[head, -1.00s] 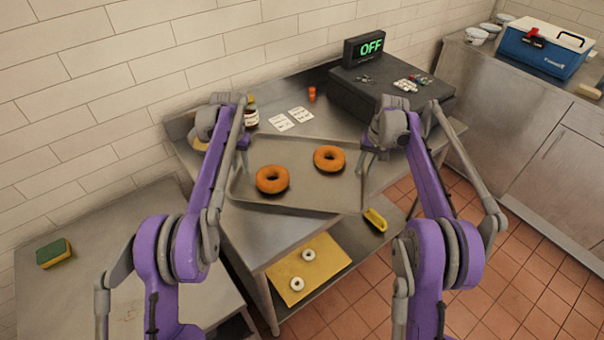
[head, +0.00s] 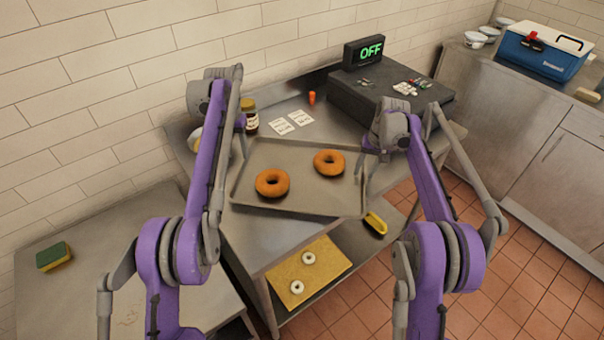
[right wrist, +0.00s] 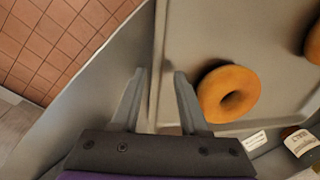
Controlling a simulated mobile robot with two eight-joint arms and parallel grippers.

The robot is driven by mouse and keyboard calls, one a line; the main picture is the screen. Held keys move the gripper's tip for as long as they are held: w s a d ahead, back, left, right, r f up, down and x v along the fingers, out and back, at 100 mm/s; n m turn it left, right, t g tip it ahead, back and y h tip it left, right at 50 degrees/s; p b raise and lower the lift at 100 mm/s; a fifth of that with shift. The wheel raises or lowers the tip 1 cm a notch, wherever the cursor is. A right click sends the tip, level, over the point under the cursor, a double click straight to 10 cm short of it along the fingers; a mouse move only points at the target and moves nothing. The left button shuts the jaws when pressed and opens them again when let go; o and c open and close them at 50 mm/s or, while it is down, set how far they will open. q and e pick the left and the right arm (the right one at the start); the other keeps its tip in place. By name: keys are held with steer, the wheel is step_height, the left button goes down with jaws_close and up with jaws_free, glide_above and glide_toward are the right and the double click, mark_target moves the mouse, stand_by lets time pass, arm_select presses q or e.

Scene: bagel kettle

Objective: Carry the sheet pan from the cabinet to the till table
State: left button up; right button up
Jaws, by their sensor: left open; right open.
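The grey sheet pan (head: 300,203) rests on the steel till table (head: 262,240), with two brown bagels on it, one left (head: 272,182) and one right (head: 328,162). My left gripper (head: 242,145) is open, above the pan's left end; its fingertips are hard to make out. My right gripper (head: 361,176) is at the pan's right end. In the right wrist view its open fingers (right wrist: 161,80) stand either side of the pan's rim (right wrist: 155,110), apart from each other.
The till (head: 390,100) with its green OFF display stands behind the pan. A jar (head: 250,116), paper cards (head: 282,127) and an orange bottle (head: 312,98) are at the back. A yellow-handled item (head: 375,222) lies beyond the pan's front right corner. The left cabinet holds a sponge (head: 54,256).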

step_height(320, 180, up, 12)
steer(key=d, duration=0.1)
steer(key=shift+s+d, duration=0.2)
steer(key=shift+d, duration=0.2)
arm_select(q)
steer(key=shift+r, duration=0.1)
